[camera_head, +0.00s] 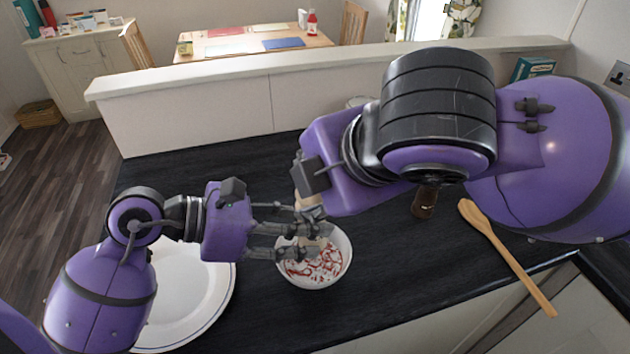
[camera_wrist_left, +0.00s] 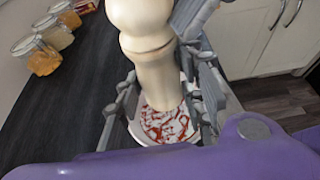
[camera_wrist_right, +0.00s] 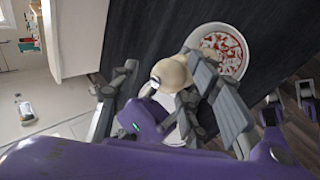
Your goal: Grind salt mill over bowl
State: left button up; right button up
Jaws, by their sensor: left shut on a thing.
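The cream salt mill (camera_head: 306,186) is held upright or nearly so above the white bowl with red markings (camera_head: 318,270). In the left wrist view the mill (camera_wrist_left: 148,60) stands large in front of the bowl (camera_wrist_left: 165,125). My left gripper (camera_head: 308,240) is shut on the mill's lower body. My right gripper (camera_wrist_right: 160,75) is at the top of the mill, with its fingers apart on either side of the knob (camera_wrist_right: 172,72). A gap shows on one side of the knob. The bowl also shows in the right wrist view (camera_wrist_right: 238,65).
A white plate (camera_head: 190,295) lies left of the bowl, under my left arm. A dark brown mill (camera_head: 424,203) and a wooden spoon (camera_head: 508,257) are to the right. Several jars (camera_wrist_left: 40,55) stand on the dark counter (camera_head: 265,315). A white ledge (camera_head: 240,82) borders the back.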

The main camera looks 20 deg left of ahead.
pick_arm(q)
jog(key=shift+r, duration=0.1)
pick_arm(e)
jog(key=v, duration=1.2)
notch_tip(320, 180, up, 7)
dwell(0.7)
dwell(0.8)
